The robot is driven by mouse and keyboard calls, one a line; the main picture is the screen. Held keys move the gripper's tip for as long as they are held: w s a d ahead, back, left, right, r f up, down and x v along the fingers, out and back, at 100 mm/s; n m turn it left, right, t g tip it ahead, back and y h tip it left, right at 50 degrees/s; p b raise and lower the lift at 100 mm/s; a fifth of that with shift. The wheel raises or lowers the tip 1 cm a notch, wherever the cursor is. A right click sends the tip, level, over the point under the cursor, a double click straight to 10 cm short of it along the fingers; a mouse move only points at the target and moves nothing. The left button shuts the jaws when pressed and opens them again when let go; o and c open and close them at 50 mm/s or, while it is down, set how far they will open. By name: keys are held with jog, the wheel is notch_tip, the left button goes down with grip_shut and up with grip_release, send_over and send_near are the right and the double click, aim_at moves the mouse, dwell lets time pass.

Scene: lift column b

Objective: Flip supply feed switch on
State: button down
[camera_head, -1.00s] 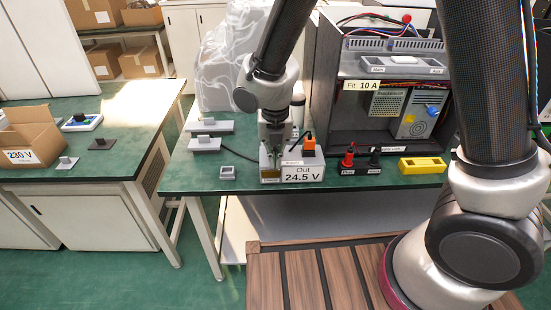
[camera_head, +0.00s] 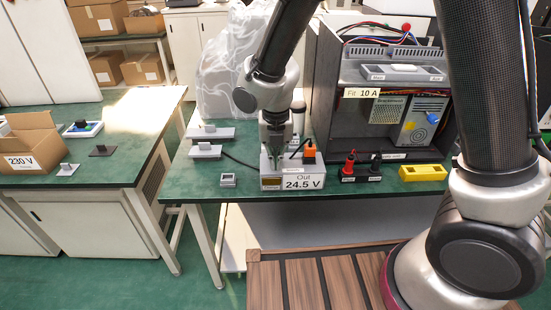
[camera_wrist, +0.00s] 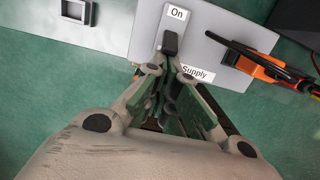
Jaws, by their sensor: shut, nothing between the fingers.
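The grey supply box, marked "Out 24.5 V" (camera_head: 303,182), stands near the front edge of the green bench. In the wrist view its top plate (camera_wrist: 146,25) carries an "On" label (camera_wrist: 177,13) and a "Supply" label (camera_wrist: 197,73). A black switch lever (camera_wrist: 170,43) stands between these labels, just below "On"; which way it is thrown I cannot tell. My gripper (camera_head: 274,163) points down over the left part of the box. In the wrist view my gripper (camera_wrist: 166,66) is shut and empty, its tips close to the lever; contact is unclear.
A plug with an orange body (camera_head: 309,153) and black cable sits at the box's right. Red and black terminals (camera_head: 361,170) and a yellow block (camera_head: 422,173) are further right. An open equipment case (camera_head: 345,125) stands behind. A small grey frame (camera_head: 228,181) lies left of the box.

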jog(key=shift+w+r, duration=0.45)
jog(key=shift+w, duration=0.2)
jog(key=shift+w+r, duration=0.3)
jog(key=shift+w, duration=0.2)
jog(key=shift+r, duration=0.8)
jog(key=shift+s, duration=0.1)
